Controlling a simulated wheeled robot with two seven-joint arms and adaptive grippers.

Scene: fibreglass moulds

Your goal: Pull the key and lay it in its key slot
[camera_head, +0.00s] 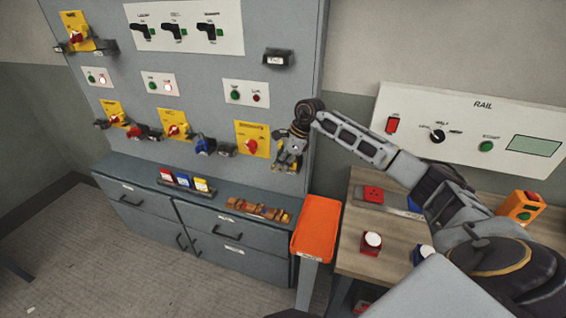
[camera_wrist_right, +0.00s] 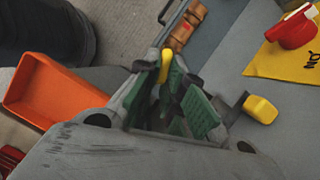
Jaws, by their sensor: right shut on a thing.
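My right gripper (camera_head: 287,160) is in front of the grey panel, right of the lower right yellow plate with a red switch (camera_head: 250,141). In the wrist view my right gripper (camera_wrist_right: 172,85) has its green-padded fingers closed on a small yellow piece, seemingly the key (camera_wrist_right: 166,64). Another yellow piece (camera_wrist_right: 260,108) sits on a bracket at the panel, beside the fingers and apart from them. I cannot tell the key slot for certain; a brown slotted rack (camera_head: 258,210) lies on the ledge below, also in the wrist view (camera_wrist_right: 186,26). My left gripper is not in view.
An orange tray (camera_head: 317,226) on a post stands below right of the gripper. A wooden bench (camera_head: 353,262) with buttons is right of it. Red, white, blue and yellow blocks (camera_head: 183,180) stand on the ledge.

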